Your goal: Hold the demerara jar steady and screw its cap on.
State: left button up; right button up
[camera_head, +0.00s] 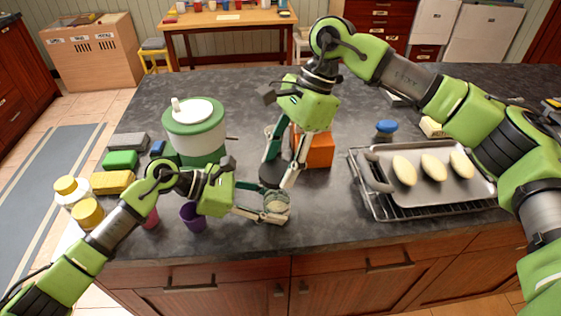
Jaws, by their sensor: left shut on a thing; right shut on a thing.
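The demerara jar (276,203) is a small clear glass jar with pale contents, upright near the counter's front edge. My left gripper (274,210) comes in from the left and is shut around the jar's sides. A dark round cap (271,174) is between the fingers of my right gripper (277,181), which points down from above. The cap appears above and slightly behind the jar's mouth, and looks apart from it. The exact gap between cap and rim is hard to tell.
An orange box (317,150) stands just behind my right gripper. A green and white dispenser (195,130) stands behind my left arm. A purple cup (193,217) is near my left wrist. A tray (378,161) with loaves on a rack is at right. The dark counter (330,215) is clear right of the jar.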

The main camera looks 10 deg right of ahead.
aim_at(277, 201)
jog(key=shift+f, duration=1.95)
dwell(4.0)
pick_arm(q)
jog(key=c, duration=0.8)
pick_arm(e)
jog(key=o, duration=0.8)
jog(key=c, duration=1.3)
